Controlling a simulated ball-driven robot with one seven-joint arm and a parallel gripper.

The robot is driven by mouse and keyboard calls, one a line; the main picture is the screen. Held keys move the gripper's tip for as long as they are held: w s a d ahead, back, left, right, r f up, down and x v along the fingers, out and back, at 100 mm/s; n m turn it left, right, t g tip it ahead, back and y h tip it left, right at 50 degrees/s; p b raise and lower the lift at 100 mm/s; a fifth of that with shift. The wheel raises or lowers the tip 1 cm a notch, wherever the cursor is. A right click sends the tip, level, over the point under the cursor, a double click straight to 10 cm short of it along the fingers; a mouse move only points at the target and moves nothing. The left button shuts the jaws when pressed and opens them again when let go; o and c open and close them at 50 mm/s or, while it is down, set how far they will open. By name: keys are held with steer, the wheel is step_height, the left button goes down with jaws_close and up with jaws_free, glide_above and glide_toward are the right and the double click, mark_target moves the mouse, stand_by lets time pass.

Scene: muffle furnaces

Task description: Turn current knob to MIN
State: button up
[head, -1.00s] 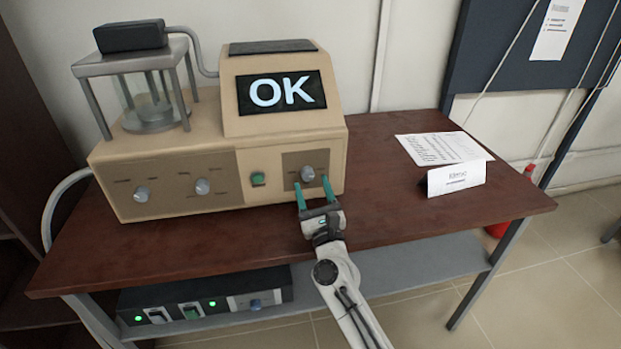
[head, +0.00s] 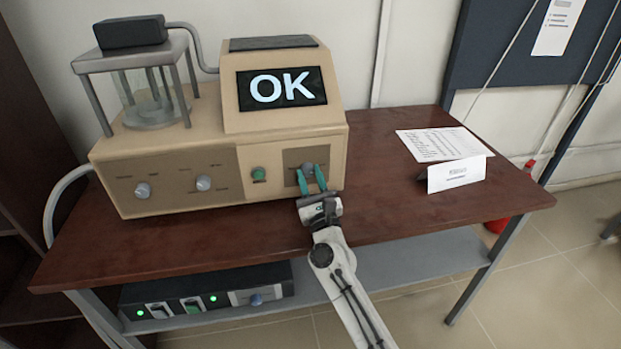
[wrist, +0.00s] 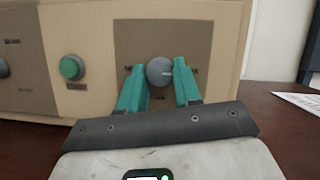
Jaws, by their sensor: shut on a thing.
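The beige device (head: 225,205) stands on the table and its screen reads OK. The grey round knob (head: 308,168) is on the brown panel at the right of its front. In the wrist view the knob (wrist: 159,71) shows a pale mark pointing right. The small lettering around it is too blurred to read surely. My gripper (head: 311,178) has its teal fingers on either side of this knob, shut on it. In the wrist view my gripper (wrist: 160,77) hides part of the panel and lettering.
A green button (head: 258,174) and two more knobs (head: 142,190) (head: 203,184) are to the left on the device front. A black unit (head: 205,290) sits on the lower shelf.

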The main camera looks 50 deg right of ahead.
steer(key=shift+c, duration=1.1)
steer(key=shift+n, duration=0.3)
